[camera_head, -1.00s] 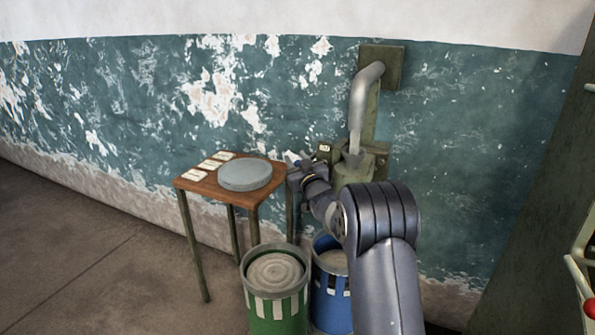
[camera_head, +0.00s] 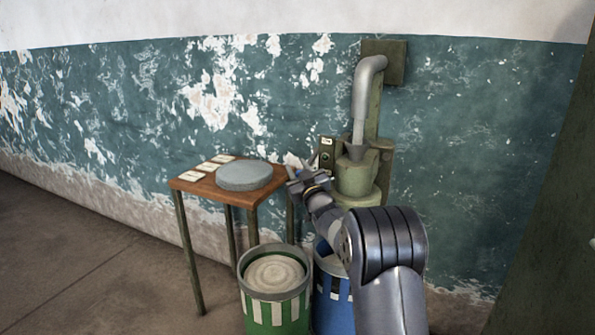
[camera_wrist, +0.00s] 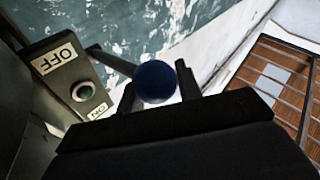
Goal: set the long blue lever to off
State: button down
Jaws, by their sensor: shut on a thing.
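The blue lever's round knob (camera_wrist: 155,82) sits between my gripper's fingers in the wrist view, and the fingers are shut on it.
An olive machine (camera_head: 356,176) with a bent grey pipe (camera_head: 364,90) stands right of my gripper. A wooden table (camera_head: 193,188) with a grey disc (camera_head: 244,176) and several cards is at the left. Green (camera_head: 273,300) and blue (camera_head: 335,300) bins stand below.

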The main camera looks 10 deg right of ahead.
jog(key=shift+f, duration=0.3)
jog(key=c, duration=1)
grip_release()
jog(key=shift+r, duration=0.15)
jog(key=shift+s, duration=0.1)
jog(key=v, duration=1)
jog(key=shift+s, duration=0.3)
jog(key=shift+d, duration=0.1)
